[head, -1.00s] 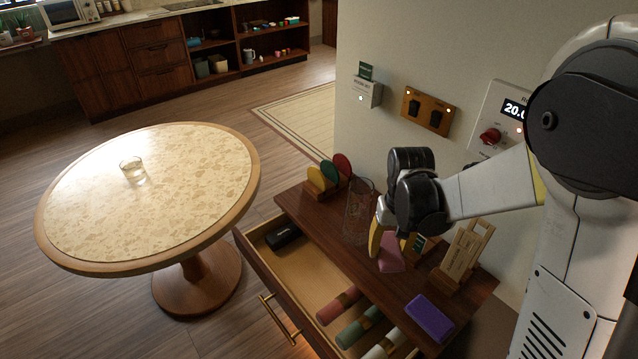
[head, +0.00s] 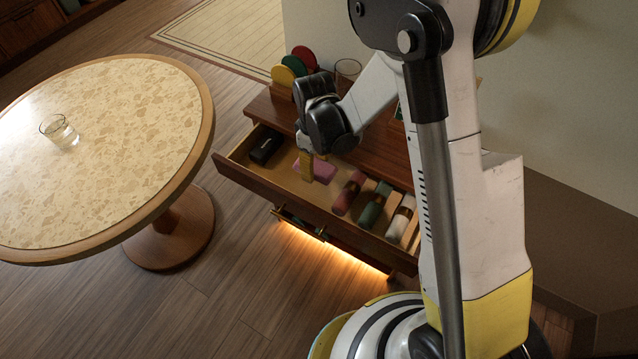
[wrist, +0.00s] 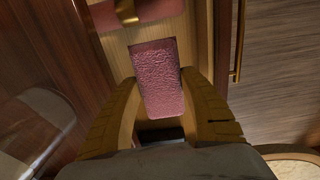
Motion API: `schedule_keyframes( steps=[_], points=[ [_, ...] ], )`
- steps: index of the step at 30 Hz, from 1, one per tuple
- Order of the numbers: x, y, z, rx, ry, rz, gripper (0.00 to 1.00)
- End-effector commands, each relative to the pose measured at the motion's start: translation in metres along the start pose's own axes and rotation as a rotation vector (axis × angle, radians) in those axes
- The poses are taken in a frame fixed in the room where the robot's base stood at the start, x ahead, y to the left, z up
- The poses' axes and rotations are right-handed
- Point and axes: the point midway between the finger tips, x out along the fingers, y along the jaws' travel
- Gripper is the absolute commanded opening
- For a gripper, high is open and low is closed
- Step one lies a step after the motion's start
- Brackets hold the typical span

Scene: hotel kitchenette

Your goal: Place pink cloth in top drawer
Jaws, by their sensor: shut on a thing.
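The pink cloth (head: 322,170) is a small folded block with a rough surface. My gripper (head: 308,170) points down and is shut on it; in the wrist view the cloth (wrist: 157,75) sits between the two yellow fingers (wrist: 160,85). The top drawer (head: 290,193) is pulled open. The cloth is within the drawer's outline, over a bare stretch of its light wood floor, between a black case and a dark red roll. I cannot tell whether it touches the floor.
The black case (head: 266,149) lies at the drawer's left end. The red roll (head: 348,193), a green roll (head: 374,206) and a white roll (head: 401,219) lie to the right. A round table (head: 193,150) with a glass (head: 60,132) stands at left.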

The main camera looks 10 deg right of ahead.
Motion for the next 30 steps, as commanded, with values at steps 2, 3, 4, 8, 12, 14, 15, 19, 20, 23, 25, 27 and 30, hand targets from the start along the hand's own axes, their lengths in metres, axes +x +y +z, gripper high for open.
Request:
schedule_keyframes(
  steps=[2,3,4,8,12,14,15,19,20,23,25,27,30],
  points=[
    [0.021,0.000,0.000,0.001,0.000,0.000,0.16],
    [0.029,0.000,0.000,0.001,0.000,0.000,0.16],
    [0.033,0.000,0.000,0.002,0.000,0.000,0.16],
    [0.045,0.000,0.000,0.002,0.000,0.000,0.16],
    [0.067,0.000,0.000,0.003,0.000,0.000,0.16],
    [0.073,0.000,0.001,0.003,0.000,0.000,0.16],
    [0.075,0.000,0.001,0.003,0.000,0.000,0.16],
    [0.073,0.000,0.001,0.004,0.000,0.000,0.16],
    [0.073,0.000,0.001,0.004,0.000,0.000,0.16],
    [0.074,0.000,0.001,0.004,0.000,0.000,0.16],
    [0.077,0.000,0.001,0.004,0.000,0.000,0.16],
    [0.076,0.000,0.001,0.004,0.000,0.000,0.62],
    [0.076,0.000,0.001,0.004,0.000,0.000,0.71]
  ],
)
